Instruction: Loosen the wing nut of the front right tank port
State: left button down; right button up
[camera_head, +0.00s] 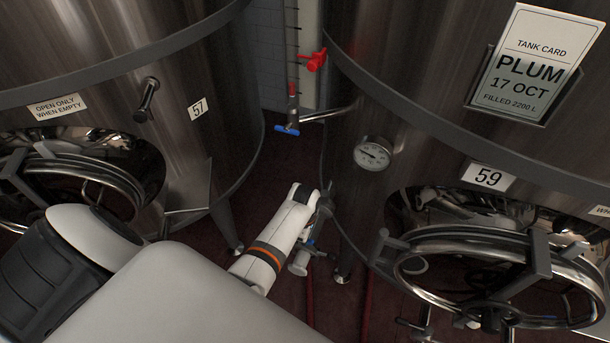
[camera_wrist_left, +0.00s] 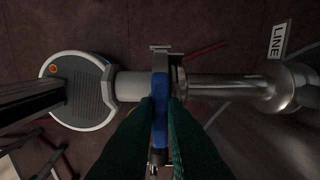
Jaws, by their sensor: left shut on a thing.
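In the left wrist view my left gripper (camera_wrist_left: 161,103) has its dark green fingers shut on a blue part (camera_wrist_left: 160,88). The blue part lies across a horizontal metal pipe (camera_wrist_left: 222,86) at a fitting. A small metal piece (camera_wrist_left: 157,157) shows between the fingers below it. I cannot tell which of these pieces is the wing nut, as the fingers cover much of the fitting. In the head view my left forearm (camera_head: 268,255) reaches low between the tanks, beside tank 59 (camera_head: 345,120). The gripper's hold is hidden there. My right gripper is not in view.
A LINE label (camera_wrist_left: 278,41) lies at the right. Tank 57 (camera_head: 180,115) stands left, and tank 59's round door (camera_head: 480,265) juts out at right.

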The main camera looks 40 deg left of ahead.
pick_arm(q)
jog(key=shift+w+a+r, duration=0.1)
jog(key=shift+a+r, duration=0.05)
jog(key=c, duration=1.5)
grip_release()
notch_tip(320, 180, up, 12)
jog(key=shift+f+b, duration=0.1)
jog(key=shift+b, duration=0.95)
jog(key=shift+s, duration=0.2)
